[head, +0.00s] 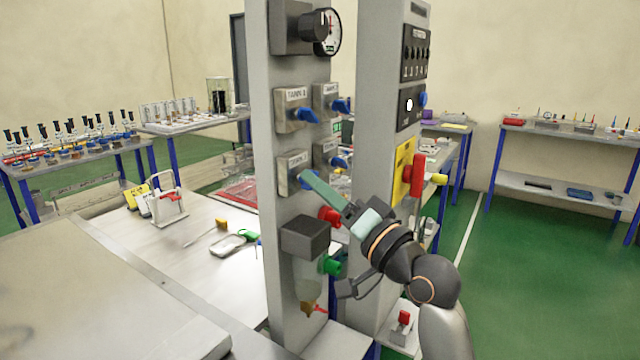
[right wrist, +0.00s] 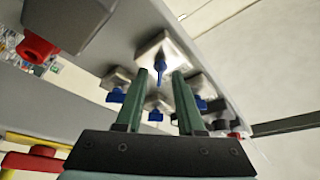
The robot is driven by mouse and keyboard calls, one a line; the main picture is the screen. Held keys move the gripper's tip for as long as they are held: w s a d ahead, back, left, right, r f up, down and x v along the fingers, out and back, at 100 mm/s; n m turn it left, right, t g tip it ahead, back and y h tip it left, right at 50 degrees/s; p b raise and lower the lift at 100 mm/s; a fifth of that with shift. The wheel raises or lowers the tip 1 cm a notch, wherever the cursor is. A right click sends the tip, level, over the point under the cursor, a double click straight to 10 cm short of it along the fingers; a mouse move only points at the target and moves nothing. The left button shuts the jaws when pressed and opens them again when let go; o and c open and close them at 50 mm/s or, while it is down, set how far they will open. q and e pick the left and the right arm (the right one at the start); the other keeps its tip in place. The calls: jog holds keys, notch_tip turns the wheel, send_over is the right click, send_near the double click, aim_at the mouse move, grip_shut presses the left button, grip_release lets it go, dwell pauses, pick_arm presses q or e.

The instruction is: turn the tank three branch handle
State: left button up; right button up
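Four square valve plates with blue handles sit on the grey post, two above two. The lower left valve (head: 292,169) carries a small label that I cannot read clearly; it is the one my right gripper (head: 309,179) reaches. Its blue handle is partly hidden by the green fingers in the head view. In the right wrist view, the nearest valve's blue handle (right wrist: 160,68) shows between the tips of my right gripper (right wrist: 159,77). The two fingers stand apart, one on each side of the handle, with no clear contact. My left gripper is not in view.
Below are a red knob (head: 330,216), a dark box (head: 305,238) and a green knob (head: 332,266). A gauge (head: 326,32) is above. A second post with a yellow plate and red handle (head: 417,172) stands right, close to my arm. The bench (head: 200,252) lies left.

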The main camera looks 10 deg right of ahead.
jog(key=shift+w, duration=0.1)
jog(key=shift+c, duration=0.3)
grip_shut()
